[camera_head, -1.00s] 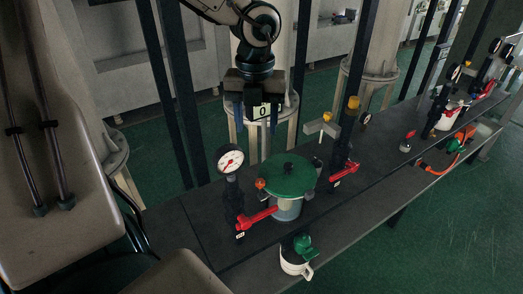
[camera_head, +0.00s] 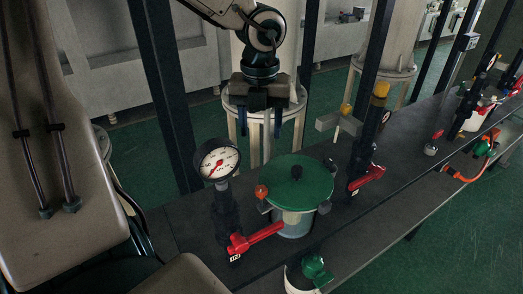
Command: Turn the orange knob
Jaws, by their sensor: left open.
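A small orange knob (camera_head: 261,191) sticks up at the left edge of a round green lid (camera_head: 300,178) on a pale vessel on the dark bench. My left gripper (camera_head: 261,130) comes down from the top centre, fingers pointing down, open with nothing between them. In the picture it is above the knob and the lid, apart from both. My right gripper is not in view.
A pressure gauge (camera_head: 217,160) stands left of the lid. Red lever handles (camera_head: 255,237) and (camera_head: 367,178) flank it. A yellow-topped fitting (camera_head: 380,91) rises to the right. A green-topped jug (camera_head: 314,268) is at the front. Dark posts (camera_head: 166,95) stand behind.

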